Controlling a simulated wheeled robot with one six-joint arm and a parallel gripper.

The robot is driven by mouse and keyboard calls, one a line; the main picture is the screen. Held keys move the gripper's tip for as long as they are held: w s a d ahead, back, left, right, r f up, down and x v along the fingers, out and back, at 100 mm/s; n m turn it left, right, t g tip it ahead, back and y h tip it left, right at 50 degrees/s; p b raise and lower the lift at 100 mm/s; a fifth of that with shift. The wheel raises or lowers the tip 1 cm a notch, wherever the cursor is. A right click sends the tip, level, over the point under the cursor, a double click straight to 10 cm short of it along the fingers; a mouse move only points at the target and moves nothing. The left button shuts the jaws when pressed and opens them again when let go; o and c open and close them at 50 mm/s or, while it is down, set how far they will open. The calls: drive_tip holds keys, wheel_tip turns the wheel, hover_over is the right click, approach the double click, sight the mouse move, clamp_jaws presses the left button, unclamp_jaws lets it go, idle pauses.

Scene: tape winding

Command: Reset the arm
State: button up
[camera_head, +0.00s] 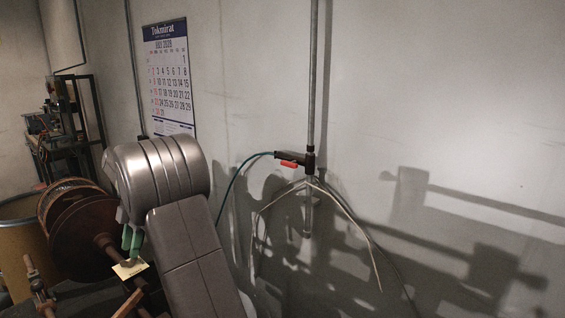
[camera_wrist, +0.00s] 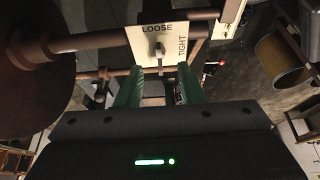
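My gripper (camera_wrist: 158,78) shows in the wrist view with its two green fingers well apart, nothing pinched between them. Ahead of the fingertips is a pale plate (camera_wrist: 140,40) marked LOOSE and TIGHT, with a small dark lever (camera_wrist: 158,50) at its middle. The lever lies in line with the gap between the fingers; I cannot tell if either finger touches it. In the head view my gripper (camera_head: 132,240) points down just above the plate (camera_head: 130,268), at the lower left. My grey arm hides part of the machine there.
A brown reel (camera_head: 80,232) stands left of my gripper on a shaft. A yellow-brown drum (camera_head: 20,245) is at the far left. A pipe with a red-handled valve (camera_head: 290,163) and hanging hoses runs down the wall right of my arm. A calendar (camera_head: 168,80) hangs behind.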

drive_tip(key=shift+x, duration=1.4)
